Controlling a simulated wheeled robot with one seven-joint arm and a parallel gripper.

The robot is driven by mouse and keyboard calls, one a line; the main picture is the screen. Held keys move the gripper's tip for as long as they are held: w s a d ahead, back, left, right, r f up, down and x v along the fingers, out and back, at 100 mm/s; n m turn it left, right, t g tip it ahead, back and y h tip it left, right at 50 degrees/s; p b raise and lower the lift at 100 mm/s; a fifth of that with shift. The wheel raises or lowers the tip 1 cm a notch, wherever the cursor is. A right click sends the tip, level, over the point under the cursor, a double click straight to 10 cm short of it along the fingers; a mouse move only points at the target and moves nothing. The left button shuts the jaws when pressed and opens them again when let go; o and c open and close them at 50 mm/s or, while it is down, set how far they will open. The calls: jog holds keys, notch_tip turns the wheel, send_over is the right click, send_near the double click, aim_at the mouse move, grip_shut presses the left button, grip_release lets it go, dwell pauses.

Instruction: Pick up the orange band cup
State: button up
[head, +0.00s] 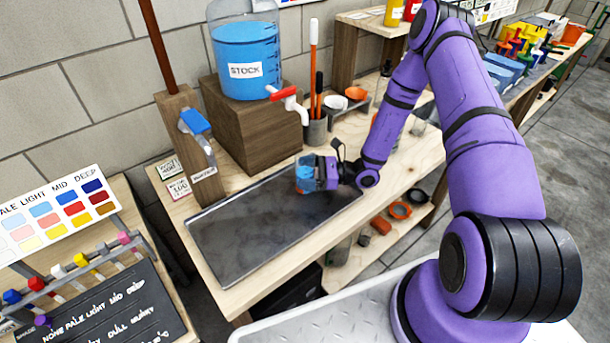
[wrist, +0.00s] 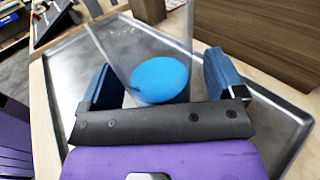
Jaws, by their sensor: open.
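A clear cup (wrist: 125,55) with blue liquid (wrist: 160,80) in it stands between the two blue fingers of my gripper (wrist: 165,85) in the wrist view. There is a visible gap on the right finger's side; the left finger is close to the cup. In the head view my gripper (head: 315,175) is open, low over the back right of the metal tray (head: 240,238), with the cup largely hidden by the fingers.
A stock tank (head: 247,50) with a red-handled tap (head: 288,95) stands on a wooden block (head: 250,125) behind the tray. A blue-handled tap (head: 196,122) is on a post at left. A grey holder (head: 316,130) with tall rods stands behind my gripper. The tray's left and front are clear.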

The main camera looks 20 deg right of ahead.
jog(key=shift+c, duration=0.4)
jog(key=c, duration=1.1)
jog(key=shift+r, duration=0.25)
